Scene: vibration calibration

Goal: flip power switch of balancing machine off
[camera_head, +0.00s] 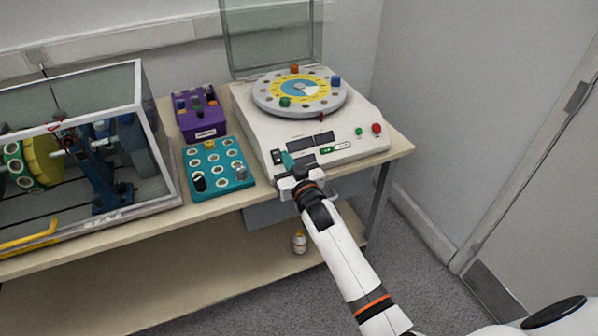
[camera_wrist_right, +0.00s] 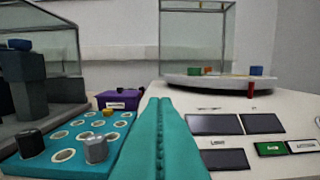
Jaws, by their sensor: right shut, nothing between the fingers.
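The balancing machine (camera_head: 244,108) is a pale box with a round turntable (camera_head: 300,88) on top, carrying coloured weights. Its sloped front panel has dark displays (camera_head: 312,141), a green button (camera_head: 359,132) and a red button (camera_head: 377,128). A small dark part that looks like the power switch (camera_head: 277,157) sits at the panel's front left. My right gripper (camera_head: 287,158) is beside it, its teal fingers shut and empty. In the right wrist view the shut fingers (camera_wrist_right: 159,102) hide that part of the panel; I cannot tell contact or the switch position. My left gripper is not in view.
A teal tray of weights (camera_head: 206,171) and a purple box (camera_head: 203,128) stand left of the machine. A glass-walled rig (camera_head: 140,130) fills the table's left. A small bottle (camera_head: 299,242) stands on the lower shelf. A wall is close on the right.

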